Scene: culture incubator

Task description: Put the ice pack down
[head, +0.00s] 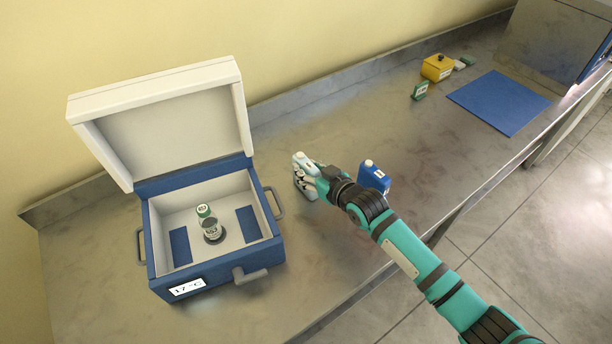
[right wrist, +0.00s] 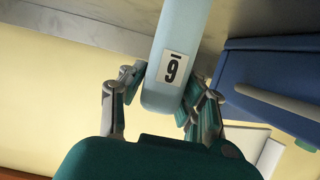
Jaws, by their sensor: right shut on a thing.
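My right gripper (head: 305,178) is shut on a pale blue ice pack (right wrist: 176,70) with a white label bearing dark characters. In the head view the ice pack (head: 301,159) shows only in part, its light top sticking out beyond the fingers. It is over the counter, to the right of the cooler box; I cannot tell whether it touches the counter. A darker blue pack with a white cap (head: 373,177) stands on the counter, partly behind my right arm. My left gripper is out of view.
A blue mat (head: 499,102), yellow container (head: 437,68) and small green items (head: 420,91) lie farther right. Bare counter lies between.

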